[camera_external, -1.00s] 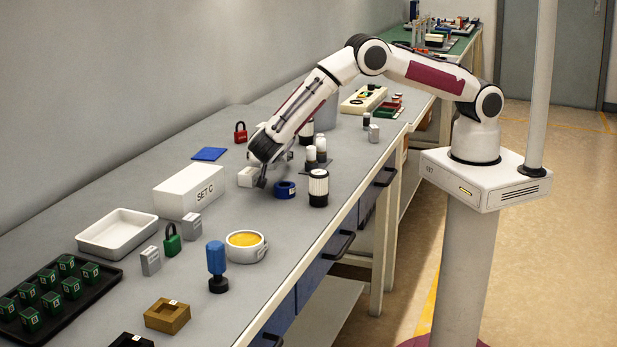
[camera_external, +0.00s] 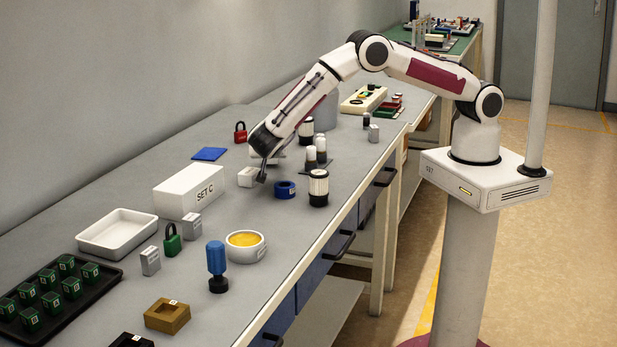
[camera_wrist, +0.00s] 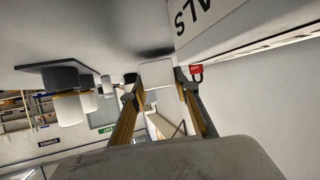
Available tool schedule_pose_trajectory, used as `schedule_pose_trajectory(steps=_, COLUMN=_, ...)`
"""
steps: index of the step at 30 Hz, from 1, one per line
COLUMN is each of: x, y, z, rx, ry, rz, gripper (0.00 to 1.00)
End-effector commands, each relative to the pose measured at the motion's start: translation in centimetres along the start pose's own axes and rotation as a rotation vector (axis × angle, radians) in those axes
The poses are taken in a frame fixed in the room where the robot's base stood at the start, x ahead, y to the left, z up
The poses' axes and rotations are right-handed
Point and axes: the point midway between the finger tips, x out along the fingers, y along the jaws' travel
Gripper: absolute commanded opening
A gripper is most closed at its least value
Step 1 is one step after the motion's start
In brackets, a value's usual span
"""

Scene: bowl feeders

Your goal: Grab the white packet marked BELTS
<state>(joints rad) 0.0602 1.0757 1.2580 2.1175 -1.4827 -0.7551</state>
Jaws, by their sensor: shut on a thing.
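A small white packet (camera_external: 245,178) stands on the grey bench at the lower left of my gripper (camera_external: 259,175). In the wrist view a pale block-like packet (camera_wrist: 157,76) sits between the two fingertips of my gripper (camera_wrist: 159,82), which is shut on it. I cannot read any marking on the held packet, and part of it is hidden by the fingers. The packet looks to be at bench level.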

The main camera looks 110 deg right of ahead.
Motion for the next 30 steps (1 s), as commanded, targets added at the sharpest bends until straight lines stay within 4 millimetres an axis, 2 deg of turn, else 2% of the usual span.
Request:
schedule_pose_trajectory(steps=16, x=-3.2, y=0.0, z=-6.6, rx=0.002, ry=0.000, rz=-0.001, gripper=0.06)
schedule_pose_trajectory(steps=22, x=-3.7, y=0.0, z=-7.6, rx=0.000, ry=0.000, rz=0.000, gripper=0.06)
schedule_pose_trajectory(steps=30, x=-3.7, y=0.0, z=-7.7, rx=0.000, ry=0.001, rz=0.000, gripper=0.06)
